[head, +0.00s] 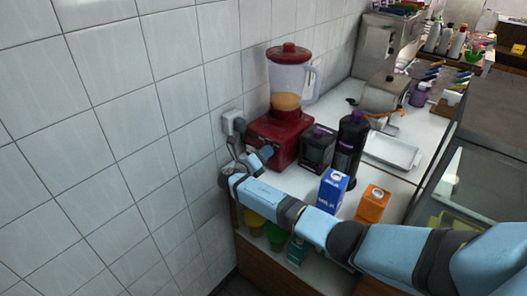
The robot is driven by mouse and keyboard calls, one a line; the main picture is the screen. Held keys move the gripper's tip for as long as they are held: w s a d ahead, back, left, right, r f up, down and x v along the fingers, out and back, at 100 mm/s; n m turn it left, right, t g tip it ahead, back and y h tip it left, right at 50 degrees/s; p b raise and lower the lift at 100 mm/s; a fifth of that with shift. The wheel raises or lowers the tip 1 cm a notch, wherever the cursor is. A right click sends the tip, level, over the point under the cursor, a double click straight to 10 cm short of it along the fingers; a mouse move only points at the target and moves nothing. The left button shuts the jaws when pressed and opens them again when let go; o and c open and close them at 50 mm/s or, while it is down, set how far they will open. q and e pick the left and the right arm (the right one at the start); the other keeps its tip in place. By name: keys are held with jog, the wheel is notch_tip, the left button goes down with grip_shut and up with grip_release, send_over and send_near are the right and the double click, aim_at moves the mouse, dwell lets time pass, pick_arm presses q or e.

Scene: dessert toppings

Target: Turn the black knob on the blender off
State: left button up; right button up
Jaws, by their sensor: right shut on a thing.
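The blender has a red base (283,136) and a clear jar (290,80) with a red lid and orange-brown contents. It stands on the white counter against the tiled wall. My right arm reaches in from the lower right across the counter's front end. My right gripper (262,155) is at the front of the blender base, on the side where the knob would sit. The gripper hides the black knob, and the fingers are small in view. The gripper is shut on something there. My left gripper is not in view.
A wall socket with a plug (233,124) is left of the blender. A black box-shaped container (318,148) and a dark bottle (350,143) stand right of it. Blue (333,190) and orange (372,204) cartons stand near my arm. A white tray (392,151) lies farther back.

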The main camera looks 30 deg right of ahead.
jog(key=shift+f, duration=0.15)
jog(key=o, duration=0.9)
jog(key=shift+o, duration=0.2)
jog(key=v, duration=1.4)
